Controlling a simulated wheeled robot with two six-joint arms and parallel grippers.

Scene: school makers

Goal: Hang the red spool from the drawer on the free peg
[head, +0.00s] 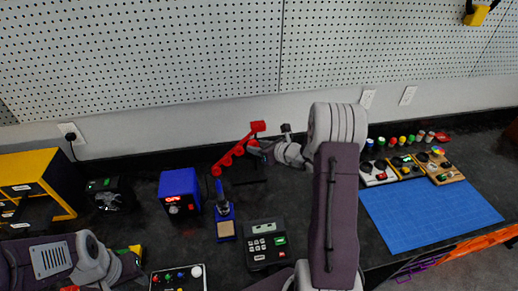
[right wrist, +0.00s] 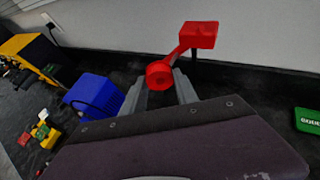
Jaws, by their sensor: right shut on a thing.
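My right gripper (head: 262,148) is shut on a round red piece, which looks like the red spool (right wrist: 160,75) and sits between the fingertips in the right wrist view. A slanting red bar with round knobs (head: 226,160) stands at the fingertips, with a red block (head: 258,127) at its upper end; the block also shows in the right wrist view (right wrist: 200,35). The spool touches or overlaps the bar in view; I cannot tell whether it is on a peg. My left gripper (head: 128,262) is low at the left, its jaws unclear. A yellow drawer cabinet (head: 28,166) stands at the far left.
A blue box with a red display (head: 180,190), a soldering stand (head: 225,222) and a black keypad device (head: 265,245) stand near the bar. A blue mat (head: 430,215) lies clear at right. Small boards (head: 405,167) and colored jars line the back. A pegboard wall (head: 150,60) is behind.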

